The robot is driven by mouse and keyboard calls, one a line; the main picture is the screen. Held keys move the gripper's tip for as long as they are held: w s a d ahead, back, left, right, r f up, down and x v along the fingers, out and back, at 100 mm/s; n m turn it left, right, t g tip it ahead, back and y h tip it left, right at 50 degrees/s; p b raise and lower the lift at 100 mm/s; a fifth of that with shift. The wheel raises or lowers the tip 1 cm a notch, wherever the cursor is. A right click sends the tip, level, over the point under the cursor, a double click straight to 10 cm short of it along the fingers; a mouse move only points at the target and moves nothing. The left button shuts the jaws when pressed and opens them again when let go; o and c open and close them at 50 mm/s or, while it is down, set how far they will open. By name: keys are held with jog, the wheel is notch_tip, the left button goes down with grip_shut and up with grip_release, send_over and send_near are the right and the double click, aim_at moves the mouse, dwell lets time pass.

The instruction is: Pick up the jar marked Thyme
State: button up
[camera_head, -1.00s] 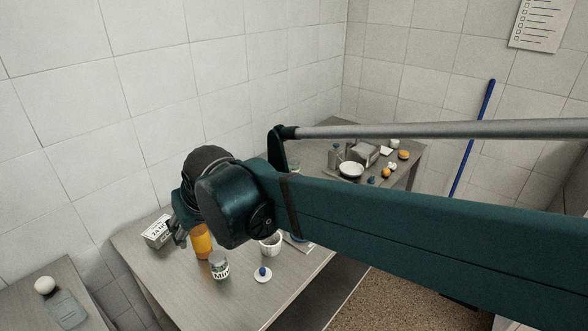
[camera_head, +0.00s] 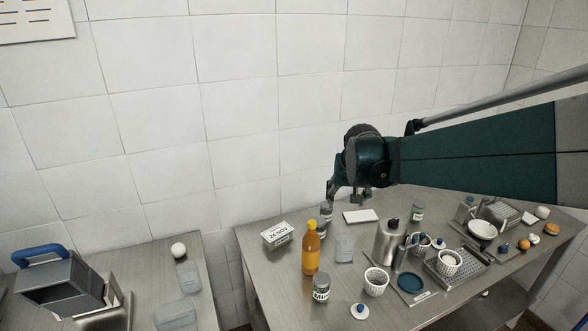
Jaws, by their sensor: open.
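Several small jars with grey lids and pale labels stand on the metal table. The front jar (camera_head: 320,288) has a label that seems to read Mint. Another jar (camera_head: 326,211) stands behind the orange bottle, just below and left of my gripper, with a similar jar or container partly behind the bottle. One more jar (camera_head: 417,212) stands farther right. I cannot read Thyme on any of them. My gripper (camera_head: 348,196) is open and empty, pointing down above the back of the table. Its fingers are close to the back jar in the picture; I cannot tell if they touch.
An orange bottle (camera_head: 311,250), a date box (camera_head: 277,235), a steel flask (camera_head: 390,242), perforated cups (camera_head: 376,282) and a perforated tray (camera_head: 456,268) crowd the table (camera_head: 272,283). A clear container (camera_head: 344,247) stands mid-table. A side table at left holds an egg (camera_head: 178,250).

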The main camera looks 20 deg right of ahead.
jog(key=w+d+f+m+p, duration=0.15)
jog(key=w+d, duration=0.25)
jog(key=d, duration=0.6)
jog(key=m+g+h+p, duration=0.1)
jog(key=m+g+p, duration=0.2)
jog(key=m+p, duration=0.15)
send_near(419, 205)
jog(key=x, duration=0.6)
jog(key=shift+w+a+f, duration=0.1)
jog(key=shift+a+f, duration=0.2)
jog(key=shift+a, duration=0.05)
jog(key=shift+d+f, duration=0.35)
jog(key=shift+d, duration=0.05)
jog(key=shift+f, duration=0.1)
jog(key=shift+x, duration=1.2)
jog(key=shift+d, duration=0.1)
jog(key=shift+x, duration=2.6)
